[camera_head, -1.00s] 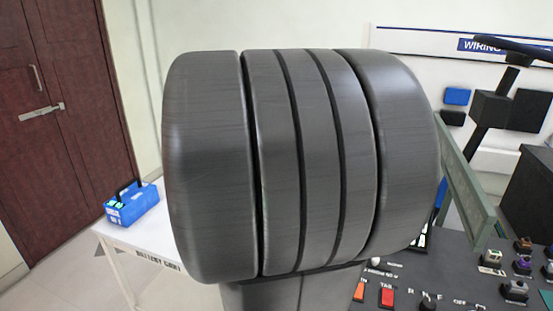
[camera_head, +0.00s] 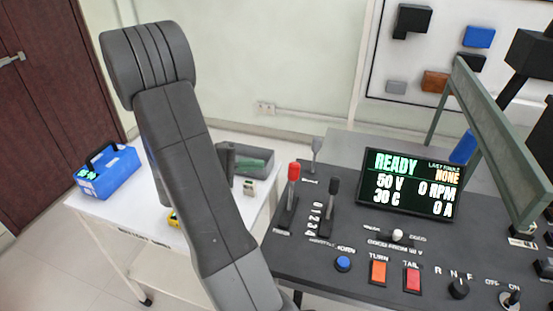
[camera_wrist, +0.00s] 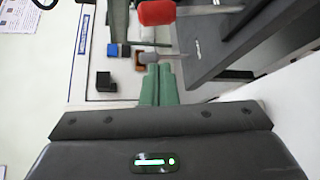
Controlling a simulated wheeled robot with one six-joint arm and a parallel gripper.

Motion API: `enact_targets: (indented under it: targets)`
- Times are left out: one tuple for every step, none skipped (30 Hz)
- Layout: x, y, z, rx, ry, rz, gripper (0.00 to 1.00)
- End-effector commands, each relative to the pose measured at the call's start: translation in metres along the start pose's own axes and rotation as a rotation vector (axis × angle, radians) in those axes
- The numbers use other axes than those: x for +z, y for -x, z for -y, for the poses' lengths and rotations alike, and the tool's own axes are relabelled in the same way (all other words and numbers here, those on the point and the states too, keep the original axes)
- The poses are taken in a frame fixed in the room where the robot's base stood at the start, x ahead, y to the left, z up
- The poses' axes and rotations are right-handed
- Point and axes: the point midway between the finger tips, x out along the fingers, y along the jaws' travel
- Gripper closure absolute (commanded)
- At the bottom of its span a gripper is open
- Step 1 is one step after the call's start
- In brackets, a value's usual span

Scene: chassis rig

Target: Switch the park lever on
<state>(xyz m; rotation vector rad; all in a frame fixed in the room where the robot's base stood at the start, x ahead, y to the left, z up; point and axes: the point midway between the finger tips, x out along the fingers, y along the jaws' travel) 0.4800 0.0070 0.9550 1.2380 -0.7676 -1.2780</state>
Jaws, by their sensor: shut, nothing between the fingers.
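Three levers stand at the left end of the dark console: one with a red knob (camera_head: 293,172), one with a black knob (camera_head: 333,187) and a smaller grey one (camera_head: 316,145) behind. Their labels are too small to read, so I cannot tell which is marked park. In the wrist view the red knob (camera_wrist: 157,12) is ahead at the top, and the grey knob (camera_wrist: 150,58) shows just beyond my fingertips. My gripper (camera_wrist: 158,68) has its green fingers shut together and empty. In the head view my gripper (camera_head: 248,163) is left of the levers, partly behind my arm.
The console (camera_head: 330,250) carries a lit READY display (camera_head: 410,183), a blue button (camera_head: 343,264), orange and red switches and knobs. A green frame (camera_head: 500,145) rises at its right. A white table (camera_head: 120,222) at left holds a blue battery box (camera_head: 106,174) and a grey tray (camera_head: 262,159).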

Motion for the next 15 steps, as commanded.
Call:
enact_targets:
  targets:
    - [-0.005,0.0034,0.0024,0.018,0.0,-0.01,1.0]
    - [-0.007,0.0049,0.0026,0.027,-0.002,-0.015,1.0]
    - [-0.0091,0.0065,0.0027,0.036,-0.005,-0.021,1.0]
    - [-0.0101,0.0073,0.0028,0.04,-0.006,-0.023,1.0]
    - [-0.0107,0.0079,0.0029,0.043,-0.007,-0.024,1.0]
    - [-0.0112,0.0083,0.0028,0.046,-0.007,-0.025,1.0]
    - [-0.0113,0.0084,0.0027,0.046,-0.008,-0.026,1.0]
    - [-0.0113,0.0085,0.0027,0.046,-0.008,-0.026,1.0]
    - [-0.0112,0.0084,0.0026,0.046,-0.008,-0.026,1.0]
    - [-0.0112,0.0083,0.0025,0.046,-0.008,-0.026,1.0]
    - [-0.0111,0.0083,0.0025,0.045,-0.008,-0.025,1.0]
    - [-0.0111,0.0082,0.0026,0.045,-0.008,-0.025,1.0]
    - [-0.0111,0.0082,0.0025,0.045,-0.008,-0.025,1.0]
    - [-0.011,0.0081,0.0025,0.045,-0.008,-0.025,1.0]
    - [-0.011,0.0076,0.0025,0.044,-0.007,-0.025,1.0]
